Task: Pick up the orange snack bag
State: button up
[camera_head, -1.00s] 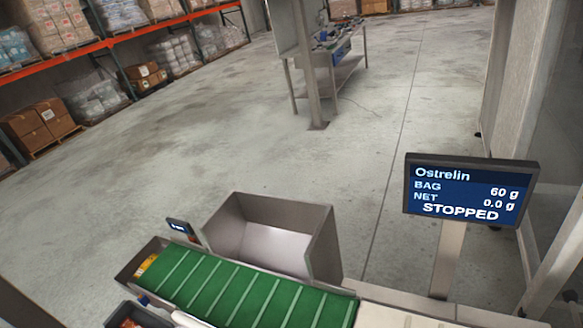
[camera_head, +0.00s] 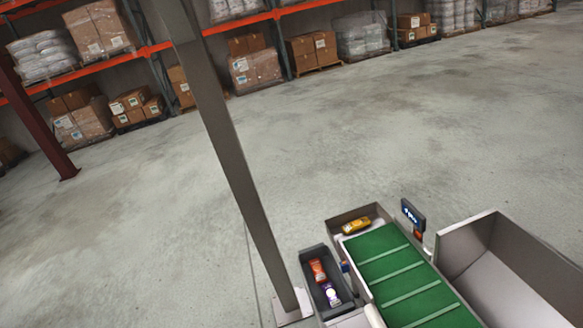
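An orange-red snack bag (camera_head: 318,270) lies in a dark grey bin (camera_head: 306,257) at the lower middle of the view, left of the green conveyor. A purple and white bag (camera_head: 331,293) lies just below it in the same bin. A yellow bag (camera_head: 356,226) lies at the top end of the conveyor. My gripper is not in view, so its state is hidden.
The green belt (camera_head: 397,272) runs to the lower right, beside a metal hopper (camera_head: 470,246) and a small display (camera_head: 411,214). A grey post (camera_head: 228,150) stands left of the bin. Racks with boxes line the back; the floor between is clear.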

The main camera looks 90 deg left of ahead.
aim_at(319, 276)
jog(key=j+u, duration=0.25)
jog(key=j, duration=0.2)
jog(key=i+j+u, duration=0.1)
jog(key=j+u, duration=0.2)
jog(key=i+j+u, duration=0.1)
jog(key=j+u, duration=0.15)
jog(key=j, duration=0.25)
jog(key=i+j+u, duration=0.25)
jog(key=j, duration=0.15)
jog(key=i+j, duration=0.15)
jog(key=j, duration=0.25)
jog(key=i+j, duration=0.15)
jog(key=j, duration=0.3)
jog(key=i+j+u, duration=0.1)
jog(key=j, duration=0.3)
jog(key=i+j, duration=0.25)
jog(key=j, duration=0.15)
jog(key=i+j+u, duration=0.1)
jog(key=j, duration=0.3)
jog(key=i, duration=0.05)
